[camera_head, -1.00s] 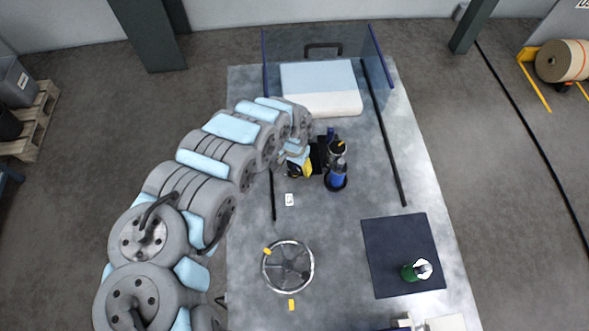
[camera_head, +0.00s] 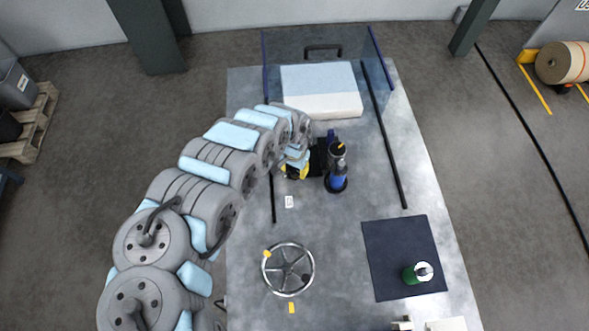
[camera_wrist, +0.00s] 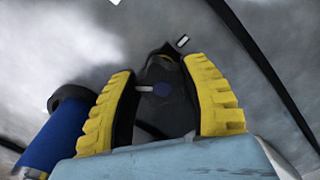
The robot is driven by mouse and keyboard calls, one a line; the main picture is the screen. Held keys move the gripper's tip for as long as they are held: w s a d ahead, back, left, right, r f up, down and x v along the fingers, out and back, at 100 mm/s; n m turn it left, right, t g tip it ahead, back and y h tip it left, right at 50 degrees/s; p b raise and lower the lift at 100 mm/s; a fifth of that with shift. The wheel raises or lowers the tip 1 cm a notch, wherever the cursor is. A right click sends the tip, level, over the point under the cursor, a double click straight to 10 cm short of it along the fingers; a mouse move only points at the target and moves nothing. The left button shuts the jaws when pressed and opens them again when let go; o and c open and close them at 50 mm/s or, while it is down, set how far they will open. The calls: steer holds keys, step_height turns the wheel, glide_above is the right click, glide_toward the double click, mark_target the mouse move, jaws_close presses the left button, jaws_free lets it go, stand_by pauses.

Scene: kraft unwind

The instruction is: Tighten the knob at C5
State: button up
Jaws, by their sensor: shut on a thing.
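In the wrist view a dark knob (camera_wrist: 163,95) with a white line and a blue dot sits between the two ribbed yellow fingers of my gripper (camera_wrist: 165,90). The gripper is shut on this knob, with a finger on each side. A short white mark (camera_wrist: 183,41) lies just beyond it. In the head view my gripper (camera_head: 297,171) is low over the table, left of the upright blue cylinder (camera_head: 336,170); the knob is hidden there by my wrist. A small white label (camera_head: 289,201) lies in front of the gripper; I cannot read it surely.
The blue cylinder stands close beside the fingers in the wrist view (camera_wrist: 55,135). A spoked handwheel (camera_head: 288,269) is nearer the front. A dark mat (camera_head: 390,245) holds a green bottle (camera_head: 417,272). A clear guard (camera_head: 285,45) and white block (camera_head: 320,103) are at the back.

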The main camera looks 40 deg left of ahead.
steer(key=shift+m+p, duration=0.3)
steer(key=shift+p, duration=0.05)
steer(key=shift+r+m+p, duration=0.2)
steer(key=shift+m+p, duration=0.7)
steer(key=m+p, duration=0.1)
steer(key=m, duration=0.1)
steer(key=shift+m+p, duration=0.3)
steer(key=shift+p, duration=0.1)
steer(key=m+p, duration=0.1)
steer(key=m, duration=0.2)
steer(key=shift+a+f+m, duration=0.1)
steer(key=shift+a+m, duration=0.05)
steer(key=shift+m, duration=0.15)
steer(key=m, duration=0.3)
steer(key=shift+a+m+p, duration=0.1)
steer(key=shift+m+p, duration=0.2)
steer(key=shift+p, duration=0.05)
steer(key=m, duration=0.3)
steer(key=shift+w+a+m, duration=0.1)
steer(key=shift+m, duration=0.3)
steer(key=m, duration=0.3)
steer(key=shift+w, duration=0.1)
steer(key=m+b, duration=0.1)
steer(key=m, duration=0.5)
steer(key=shift+w+m, duration=0.15)
steer(key=shift+m, duration=0.25)
